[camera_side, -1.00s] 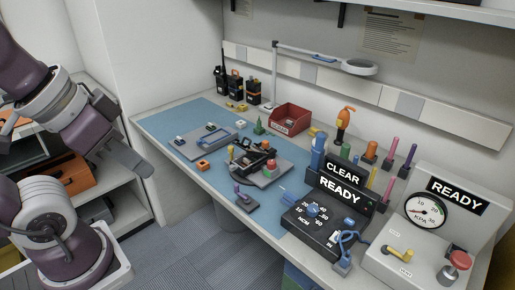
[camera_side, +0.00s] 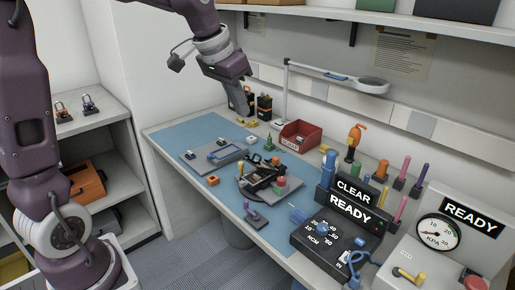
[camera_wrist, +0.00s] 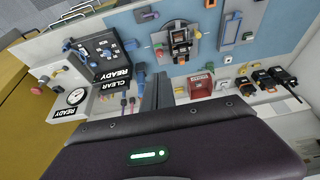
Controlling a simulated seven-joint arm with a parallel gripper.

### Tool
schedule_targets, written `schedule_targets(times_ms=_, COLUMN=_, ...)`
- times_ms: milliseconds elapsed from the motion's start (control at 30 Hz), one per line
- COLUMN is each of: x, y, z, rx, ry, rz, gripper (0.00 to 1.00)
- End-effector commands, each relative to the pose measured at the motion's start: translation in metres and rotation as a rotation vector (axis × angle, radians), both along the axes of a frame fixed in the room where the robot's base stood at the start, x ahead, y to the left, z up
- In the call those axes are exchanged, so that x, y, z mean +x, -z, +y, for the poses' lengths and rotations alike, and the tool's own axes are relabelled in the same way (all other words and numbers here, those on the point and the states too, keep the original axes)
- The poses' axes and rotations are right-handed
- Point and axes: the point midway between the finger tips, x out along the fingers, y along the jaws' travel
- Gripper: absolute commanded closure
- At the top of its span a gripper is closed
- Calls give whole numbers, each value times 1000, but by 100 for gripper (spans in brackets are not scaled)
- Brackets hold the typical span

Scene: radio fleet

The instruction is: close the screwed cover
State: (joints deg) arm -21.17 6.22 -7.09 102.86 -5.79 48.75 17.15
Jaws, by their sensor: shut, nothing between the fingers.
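A dark radio-like device (camera_side: 264,177) lies open-looking on a grey work plate in the middle of the blue mat; the wrist view shows it too (camera_wrist: 181,40). I cannot tell which part is the screwed cover or whether it is on. A grey tray (camera_side: 216,155) with a blue-framed part lies to its left on the mat. My gripper (camera_side: 246,113) is high over the back of the bench, by the radios, apart from the device. In the wrist view my gripper's fingers (camera_wrist: 158,84) are together and empty.
A red bin (camera_side: 299,135) stands at the back, with a lamp (camera_side: 372,86) over the bench. Black radios (camera_side: 264,108) stand by the wall. A READY box (camera_side: 350,208), a torque unit (camera_side: 322,240) and a gauge station (camera_side: 437,232) crowd the right. Bare blue mat (camera_side: 180,138) shows at left.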

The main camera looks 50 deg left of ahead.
Motion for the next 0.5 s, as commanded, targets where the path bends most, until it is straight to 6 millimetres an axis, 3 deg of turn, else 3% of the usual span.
schedule_targets(times_ms=33, x=29, y=15, z=23, rx=-19, ry=-11, rz=12, gripper=100)
schedule_targets(times_ms=100, x=61, y=34, z=50, rx=-42, ry=-16, rz=13, gripper=100)
schedule_targets(times_ms=200, x=87, y=53, z=76, rx=-62, ry=-21, rz=9, gripper=100)
schedule_targets(times_ms=300, x=97, y=63, z=86, rx=-72, ry=-24, rz=6, gripper=100)
schedule_targets(times_ms=500, x=109, y=90, z=85, rx=-73, ry=-22, rz=9, gripper=100)
